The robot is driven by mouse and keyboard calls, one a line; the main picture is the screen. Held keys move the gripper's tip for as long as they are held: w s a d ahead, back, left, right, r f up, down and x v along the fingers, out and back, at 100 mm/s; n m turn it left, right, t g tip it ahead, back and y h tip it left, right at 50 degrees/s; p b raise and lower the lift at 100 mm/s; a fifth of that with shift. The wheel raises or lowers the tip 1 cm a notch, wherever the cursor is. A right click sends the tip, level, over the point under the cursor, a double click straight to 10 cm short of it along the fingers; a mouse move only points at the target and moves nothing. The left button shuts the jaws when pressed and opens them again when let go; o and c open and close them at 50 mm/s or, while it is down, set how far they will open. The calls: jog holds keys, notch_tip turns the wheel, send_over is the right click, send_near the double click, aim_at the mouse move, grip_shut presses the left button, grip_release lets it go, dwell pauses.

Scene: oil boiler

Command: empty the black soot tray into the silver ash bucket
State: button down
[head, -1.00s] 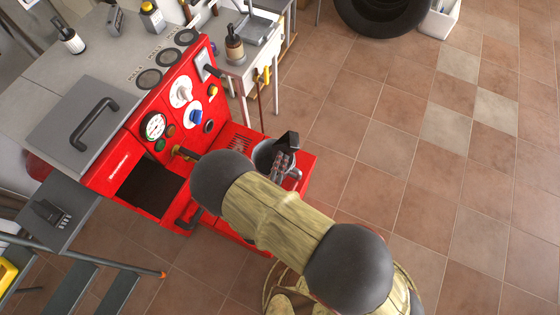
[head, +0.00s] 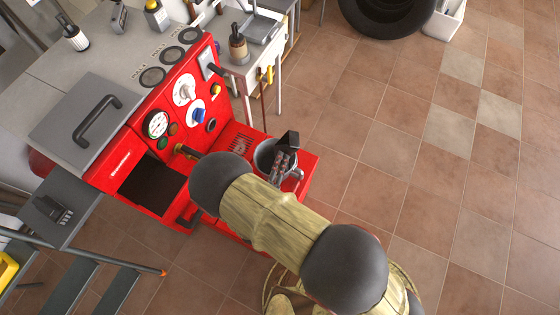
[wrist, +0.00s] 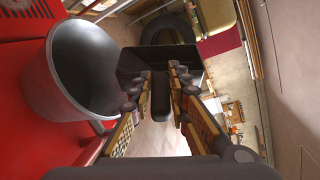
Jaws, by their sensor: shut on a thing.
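The silver ash bucket (head: 264,157) stands on the red boiler's low front ledge; in the wrist view the bucket (wrist: 88,68) is at the left, and the part of its inside that shows looks dark and empty. My gripper (head: 283,164) is at the bucket's right side, partly behind my arm. It is shut on the black soot tray (head: 288,139), which is tilted beside the bucket's rim. In the wrist view the tray (wrist: 130,62) lies beyond my fingers (wrist: 157,82), with its handle between them. Whether the tray holds soot is hidden.
The red boiler (head: 140,180) with gauges, knobs and a dark opening is at the left. A small white table (head: 262,66) with a brown bottle stands behind it. A dark railing and steps (head: 75,285) are at lower left. The tiled floor at the right is clear.

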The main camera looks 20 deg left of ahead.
jog(key=shift+s+a+f+n, duration=0.15)
jog(key=shift+a+n, duration=0.1)
jog(key=shift+n, duration=0.15)
jog(key=shift+a+t, duration=0.15)
jog(key=shift+t, duration=0.15)
jog(key=shift+s+a+f+n+b, duration=0.1)
jog(key=shift+a+n+b, duration=0.05)
jog(key=shift+n+b, duration=0.3)
dwell(0.4)
jog(key=shift+w+m+b, duration=0.2)
jog(key=shift+m+b, duration=0.55)
jog(key=shift+b, duration=0.2)
